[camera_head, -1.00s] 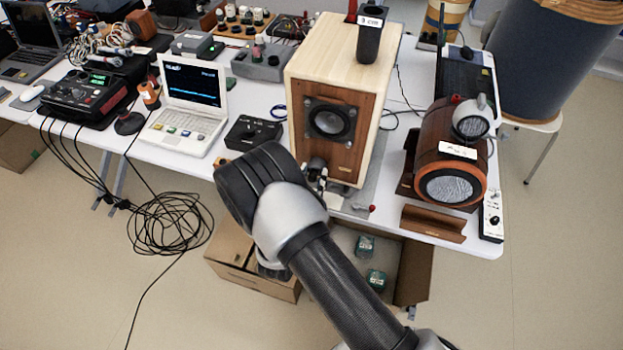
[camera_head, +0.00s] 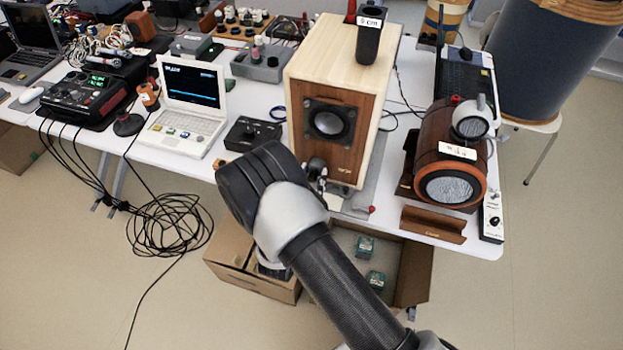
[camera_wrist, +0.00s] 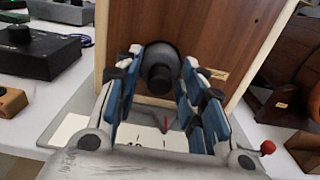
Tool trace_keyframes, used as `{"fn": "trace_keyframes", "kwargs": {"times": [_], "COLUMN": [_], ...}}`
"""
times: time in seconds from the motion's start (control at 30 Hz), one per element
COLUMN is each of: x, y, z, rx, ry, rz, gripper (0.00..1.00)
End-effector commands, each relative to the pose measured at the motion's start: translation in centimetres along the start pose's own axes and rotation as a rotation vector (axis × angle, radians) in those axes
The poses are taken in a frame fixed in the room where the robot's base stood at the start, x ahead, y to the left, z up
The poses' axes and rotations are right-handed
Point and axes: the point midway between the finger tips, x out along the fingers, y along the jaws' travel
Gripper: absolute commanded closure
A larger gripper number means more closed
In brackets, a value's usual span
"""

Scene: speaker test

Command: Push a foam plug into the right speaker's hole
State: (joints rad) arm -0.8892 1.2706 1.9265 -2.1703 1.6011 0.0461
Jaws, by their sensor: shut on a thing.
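A box speaker (camera_head: 346,125) with pale wood sides and a brown front stands on the table, a round driver (camera_head: 329,121) high on its front. A barrel-shaped speaker (camera_head: 441,150) lies to its right. My gripper (camera_wrist: 160,64) is at the low front of the box speaker, its blue-padded fingers on both sides of a dark round foam plug (camera_wrist: 159,78). The plug lines up with a dark round port (camera_wrist: 163,54) in the brown front. I cannot tell how deep it sits.
A black cylinder (camera_head: 369,36) labelled in cm stands on the box speaker. A black control box (camera_head: 254,134) and a white laptop (camera_head: 188,105) are to the left. A wooden cradle (camera_head: 433,224) lies at the table's front right. An open carton (camera_head: 392,262) is below.

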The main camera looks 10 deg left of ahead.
Motion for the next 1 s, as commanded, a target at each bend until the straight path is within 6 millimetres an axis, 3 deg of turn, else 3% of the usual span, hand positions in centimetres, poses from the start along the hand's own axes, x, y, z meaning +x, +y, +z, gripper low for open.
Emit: {"fn": "trace_keyframes", "kwargs": {"times": [0.9,0.93,1.0], "x": [1.7,1.7,1.7], "y": [0.0,0.0,0.0], "z": [0.0,0.0,0.0], "rx": [-0.001,-0.001,-0.001], "ry": [-0.001,-0.001,-0.001], "rz": [-0.001,-0.001,0.0], "gripper": [0.92,0.62,0.57]}}
